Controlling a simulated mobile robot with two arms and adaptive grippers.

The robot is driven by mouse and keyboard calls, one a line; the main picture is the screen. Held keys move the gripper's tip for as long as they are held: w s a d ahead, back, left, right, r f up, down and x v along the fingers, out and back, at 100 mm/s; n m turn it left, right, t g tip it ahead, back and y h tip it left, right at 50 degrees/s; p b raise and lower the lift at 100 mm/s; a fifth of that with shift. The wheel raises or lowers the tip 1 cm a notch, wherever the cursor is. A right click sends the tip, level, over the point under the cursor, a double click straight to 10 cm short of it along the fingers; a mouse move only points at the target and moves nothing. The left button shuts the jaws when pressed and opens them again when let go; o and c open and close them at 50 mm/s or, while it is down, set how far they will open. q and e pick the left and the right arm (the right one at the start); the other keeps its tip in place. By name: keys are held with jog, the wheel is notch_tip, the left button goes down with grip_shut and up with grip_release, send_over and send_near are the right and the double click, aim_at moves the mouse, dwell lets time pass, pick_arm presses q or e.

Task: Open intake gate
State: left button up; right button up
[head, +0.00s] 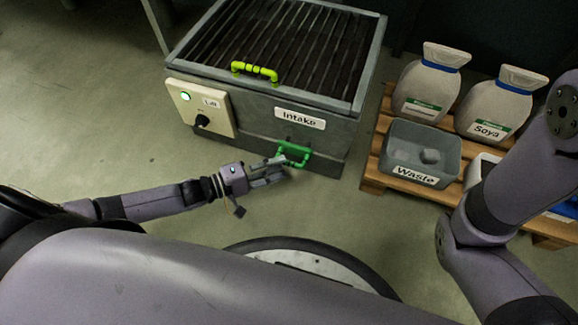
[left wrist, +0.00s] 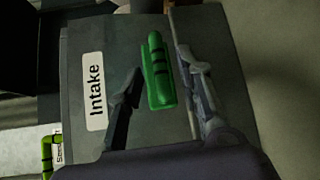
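The grey intake box (head: 230,145) stands on the floor and carries an "Intake" label (head: 300,118) on its front. A green handle (head: 294,153) is fixed low on that front, below the label. My left gripper (head: 284,164) is at this handle. In the left wrist view the green handle (left wrist: 158,72) lies between the two spread fingers of my left gripper (left wrist: 160,85), with a gap on each side. Whether the fingertips reach past the handle is hard to tell. My right arm shows at the right, but its gripper is out of view.
A yellow-green handle (head: 255,71) sits on the slatted top. A control box (head: 201,108) with a lit green button and a knob is on the left side. At right, a pallet (head: 372,168) holds sacks (head: 494,105) and a grey "Waste" bin (head: 418,150). Floor at left is clear.

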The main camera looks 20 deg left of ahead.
aim_at(289, 162)
pick_arm(q)
jog(key=shift+b+x, duration=0.7)
jog(key=shift+x, duration=1.4)
jog(key=shift+c, duration=0.3)
grip_shut()
